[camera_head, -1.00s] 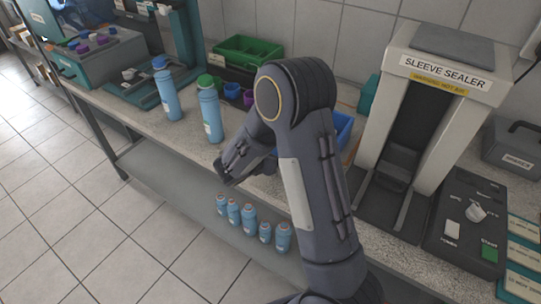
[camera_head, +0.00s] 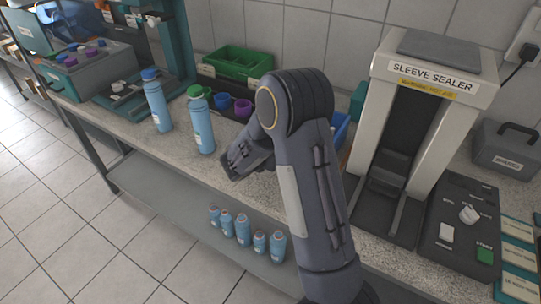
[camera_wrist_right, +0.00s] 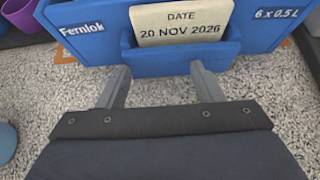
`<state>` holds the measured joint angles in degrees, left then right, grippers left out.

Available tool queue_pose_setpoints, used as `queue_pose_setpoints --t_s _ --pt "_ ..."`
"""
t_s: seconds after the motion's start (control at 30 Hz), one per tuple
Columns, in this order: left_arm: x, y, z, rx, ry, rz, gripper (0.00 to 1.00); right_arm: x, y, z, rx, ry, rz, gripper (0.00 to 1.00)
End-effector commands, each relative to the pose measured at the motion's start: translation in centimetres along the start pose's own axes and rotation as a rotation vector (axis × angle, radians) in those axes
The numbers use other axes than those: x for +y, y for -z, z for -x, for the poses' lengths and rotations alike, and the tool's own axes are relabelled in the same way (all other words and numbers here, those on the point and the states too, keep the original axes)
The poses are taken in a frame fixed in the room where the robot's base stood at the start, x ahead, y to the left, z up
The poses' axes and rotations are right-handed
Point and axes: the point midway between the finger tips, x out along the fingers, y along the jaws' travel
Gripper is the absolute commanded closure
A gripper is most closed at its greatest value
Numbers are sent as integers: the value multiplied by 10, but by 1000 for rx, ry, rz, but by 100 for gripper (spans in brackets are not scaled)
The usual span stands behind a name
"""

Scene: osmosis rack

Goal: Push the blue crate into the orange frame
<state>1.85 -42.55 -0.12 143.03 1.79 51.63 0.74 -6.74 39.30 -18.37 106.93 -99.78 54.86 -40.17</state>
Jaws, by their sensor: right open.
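The blue crate (camera_wrist_right: 85,30) fills the top of the right wrist view, with "Fernlok" and "6 x 0.5 L" on its front and a date card (camera_wrist_right: 180,22) in a holder. In the head view only a strip of the crate (camera_head: 341,129) shows behind my right arm. My right gripper (camera_wrist_right: 160,76) is open and empty, its two fingers apart and pointing at the crate's front. I cannot tell whether the tips touch it. Orange marks of the frame (camera_wrist_right: 65,51) show on the bench by both lower corners of the crate; the rest is hidden. My left gripper is out of view.
Two tall blue bottles (camera_head: 202,128) stand on the bench left of my arm. A green bin (camera_head: 240,63) and purple cups (camera_head: 243,107) are behind. The sleeve sealer (camera_head: 430,75) stands to the right. Several small bottles (camera_head: 243,228) are on the lower shelf.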

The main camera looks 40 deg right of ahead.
Motion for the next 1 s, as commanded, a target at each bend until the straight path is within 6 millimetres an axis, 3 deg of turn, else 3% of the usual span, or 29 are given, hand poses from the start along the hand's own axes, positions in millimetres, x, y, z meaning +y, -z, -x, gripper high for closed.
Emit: queue_pose_setpoints --t_s 0.37,1.0 --pt "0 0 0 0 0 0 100 0 -2 -3 -2 2 -1 40" --pt "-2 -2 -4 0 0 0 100 -1 -21 -35 -2 2 -1 40"
